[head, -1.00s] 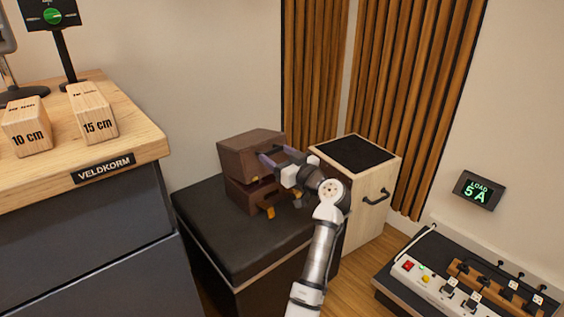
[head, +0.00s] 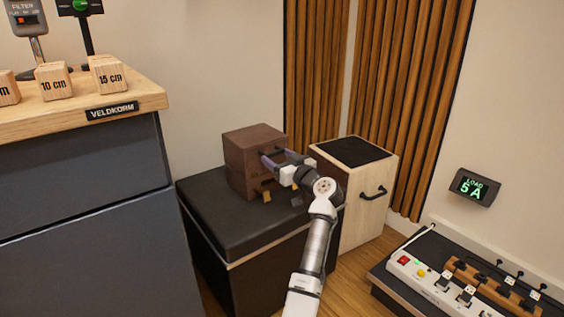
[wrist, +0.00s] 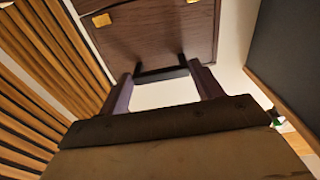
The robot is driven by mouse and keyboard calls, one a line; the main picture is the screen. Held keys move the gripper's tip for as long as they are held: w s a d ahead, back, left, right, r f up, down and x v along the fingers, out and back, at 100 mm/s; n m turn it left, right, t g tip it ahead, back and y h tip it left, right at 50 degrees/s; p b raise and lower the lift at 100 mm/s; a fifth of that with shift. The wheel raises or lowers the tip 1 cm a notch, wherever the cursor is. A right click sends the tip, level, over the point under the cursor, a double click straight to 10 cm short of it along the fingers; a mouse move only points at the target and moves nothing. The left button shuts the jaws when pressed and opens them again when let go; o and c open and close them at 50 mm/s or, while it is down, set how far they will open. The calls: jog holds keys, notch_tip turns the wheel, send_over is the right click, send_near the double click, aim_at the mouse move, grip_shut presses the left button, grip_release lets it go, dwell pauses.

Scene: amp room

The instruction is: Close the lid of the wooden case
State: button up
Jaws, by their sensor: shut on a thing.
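The dark brown wooden case (head: 243,160) stands on a black padded box. Its lid (head: 255,137) looks level and down on the body in the head view; any thin gap is too small to tell. My gripper (head: 275,157) is at the front of the lid, its purple fingers on either side of a dark handle. In the wrist view my gripper (wrist: 164,82) is shut on this handle (wrist: 162,73). Brass latches (wrist: 102,20) show on the case's front in the wrist view. My arm hides the case's lower right front.
The black padded box (head: 215,218) has bare top around the case. A light wood box (head: 370,200) with a dark top and handle stands close to the right. A wooden counter (head: 150,96) is at left. A switch panel (head: 440,285) is at lower right.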

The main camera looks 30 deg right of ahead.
jog(key=shift+w+a+f, duration=0.1)
jog(key=shift+a+f, duration=0.05)
jog(key=shift+f, duration=0.35)
jog(key=shift+w+a+f, duration=0.1)
jog(key=shift+f, duration=0.35)
jog(key=o, duration=1.1)
jog(key=shift+c, duration=0.2)
jog(key=shift+o, duration=1.1)
jog(key=shift+w+f, duration=0.1)
jog(key=shift+f, duration=0.2)
jog(key=shift+o, duration=0.6)
jog(key=shift+r, duration=0.25)
notch_tip(320, 180, up, 20)
jog(key=p, duration=0.5)
jog(key=shift+r, duration=0.15)
jog(key=shift+d, duration=0.1)
